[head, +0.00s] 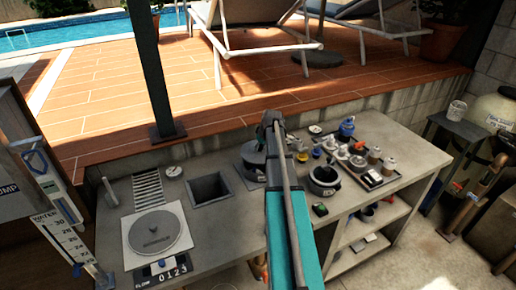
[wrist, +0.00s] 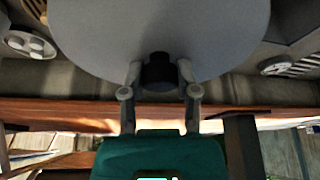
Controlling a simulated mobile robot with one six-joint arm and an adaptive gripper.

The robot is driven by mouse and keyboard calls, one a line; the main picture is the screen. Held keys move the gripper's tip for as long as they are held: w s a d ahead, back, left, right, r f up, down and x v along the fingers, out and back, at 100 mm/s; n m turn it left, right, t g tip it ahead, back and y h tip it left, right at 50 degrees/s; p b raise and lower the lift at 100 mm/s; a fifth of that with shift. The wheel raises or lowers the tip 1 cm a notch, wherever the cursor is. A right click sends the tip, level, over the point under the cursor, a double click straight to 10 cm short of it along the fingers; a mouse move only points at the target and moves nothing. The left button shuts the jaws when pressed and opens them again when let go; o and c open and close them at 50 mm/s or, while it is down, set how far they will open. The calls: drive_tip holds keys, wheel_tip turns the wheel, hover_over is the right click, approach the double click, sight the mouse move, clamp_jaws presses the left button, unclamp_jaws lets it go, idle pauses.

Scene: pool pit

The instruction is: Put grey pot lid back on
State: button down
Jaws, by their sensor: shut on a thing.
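My gripper (wrist: 160,75) is shut on the black knob (wrist: 158,70) of a grey round lid (wrist: 165,25). The lid fills the upper middle of the wrist view, with the fingers on either side of the knob. In the head view my gripper (head: 271,120) is above the back middle of the counter. A grey disc-topped round thing (head: 250,155) shows just left of my arm there, partly hidden by it. A dark round pot (head: 323,178) with an open-looking top stands right of my arm. I cannot tell whether the held lid touches anything beneath it.
The counter (head: 220,235) has a square opening (head: 209,188), a grille (head: 148,188), a round dial (head: 174,172) and a round grey cover (head: 155,233) at left. A tray (head: 372,178) with small containers and a blue jug (head: 347,126) stand at right. A dark post (head: 150,65) rises behind.

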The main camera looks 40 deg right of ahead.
sight(262, 153)
drive_tip(key=shift+f+b, duration=1.5)
drive_tip(key=shift+f, duration=0.15)
drive_tip(key=shift+s, duration=0.2)
drive_tip(key=shift+f+b, duration=1.05)
idle(1.7)
drive_tip(key=shift+c, duration=1.3)
unclamp_jaws()
drive_tip(key=shift+o, duration=0.7)
drive_tip(key=shift+s+r, duration=0.1)
drive_tip(key=shift+r, duration=0.15)
